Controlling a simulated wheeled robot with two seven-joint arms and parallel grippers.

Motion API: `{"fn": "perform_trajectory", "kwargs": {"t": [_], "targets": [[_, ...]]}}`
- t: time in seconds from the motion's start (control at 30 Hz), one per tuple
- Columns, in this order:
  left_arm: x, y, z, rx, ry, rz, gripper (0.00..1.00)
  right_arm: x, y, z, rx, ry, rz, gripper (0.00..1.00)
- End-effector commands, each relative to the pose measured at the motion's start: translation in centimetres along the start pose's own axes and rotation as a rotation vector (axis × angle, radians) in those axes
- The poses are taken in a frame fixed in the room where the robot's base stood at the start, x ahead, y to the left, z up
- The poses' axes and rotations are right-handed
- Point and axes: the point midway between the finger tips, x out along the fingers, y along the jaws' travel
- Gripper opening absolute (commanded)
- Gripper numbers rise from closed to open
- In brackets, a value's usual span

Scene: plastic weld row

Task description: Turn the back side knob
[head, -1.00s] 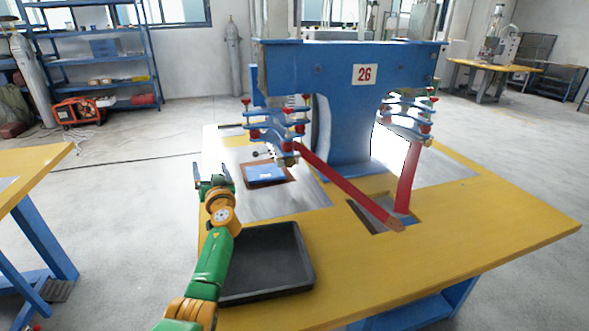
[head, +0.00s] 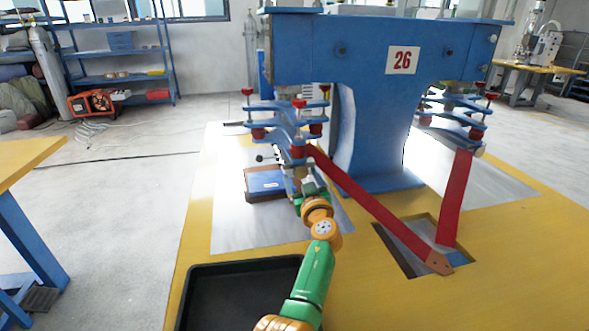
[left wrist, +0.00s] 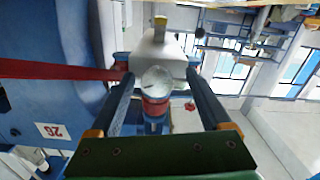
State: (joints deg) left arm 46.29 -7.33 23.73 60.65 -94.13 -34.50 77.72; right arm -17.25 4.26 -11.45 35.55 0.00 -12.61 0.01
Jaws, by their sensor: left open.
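The blue welding machine (head: 365,110) stands on the yellow table. Its left head (head: 280,118) has blue plates and red-capped screws. My left gripper (head: 308,182) is at the lower front of this head. In the left wrist view, a round silver knob end (left wrist: 157,83) with a red collar shows between the two fingers of my left gripper (left wrist: 160,82). The fingers are open, one on each side; I cannot tell whether they touch it. In the head view this knob is mostly hidden. A small dark ball-ended lever (head: 260,158) sticks out left of the head. My right gripper is out of view.
A red bar (head: 370,205) slopes from the left head to a slot in the table, close to the right of my left arm. A blue block (head: 266,183) lies under the head. A black tray (head: 200,270) stands in front. The table's front right is clear.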

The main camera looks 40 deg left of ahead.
Motion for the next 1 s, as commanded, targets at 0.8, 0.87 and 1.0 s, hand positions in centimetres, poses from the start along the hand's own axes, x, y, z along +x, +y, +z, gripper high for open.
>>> {"fn": "perform_trajectory", "kwargs": {"t": [0.8,0.87,1.0], "targets": [[-0.1,0.0,0.5,0.131,0.002,0.000,0.00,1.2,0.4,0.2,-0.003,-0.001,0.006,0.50],[-0.1,0.0,0.4,0.221,0.003,0.001,0.00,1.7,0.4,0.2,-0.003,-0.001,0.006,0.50],[-0.1,0.0,0.2,0.410,0.002,0.000,0.00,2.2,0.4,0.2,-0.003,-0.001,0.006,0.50]]}}
